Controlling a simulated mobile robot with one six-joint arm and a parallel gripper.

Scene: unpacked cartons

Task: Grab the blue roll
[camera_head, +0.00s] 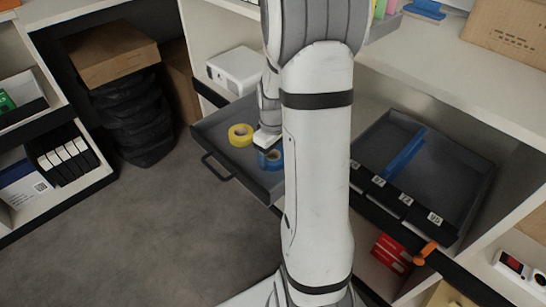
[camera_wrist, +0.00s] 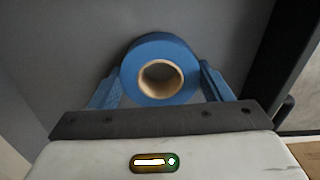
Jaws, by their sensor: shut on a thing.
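The blue roll (camera_wrist: 160,49) is a ring of blue tape with a tan core. In the wrist view it sits between the two blue fingers of my gripper (camera_wrist: 160,88), which are shut on its sides. In the head view the blue roll (camera_head: 272,160) is in the open grey drawer (camera_head: 222,125), partly hidden by my arm. My gripper (camera_head: 266,143) is above it there. I cannot tell whether the roll touches the drawer floor.
A yellow tape roll (camera_head: 240,134) lies in the same drawer, just left of the blue roll. A divided grey tray (camera_head: 455,165) with a blue item is at the right. A white box (camera_head: 236,70) stands on the shelf behind. The floor at the lower left is clear.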

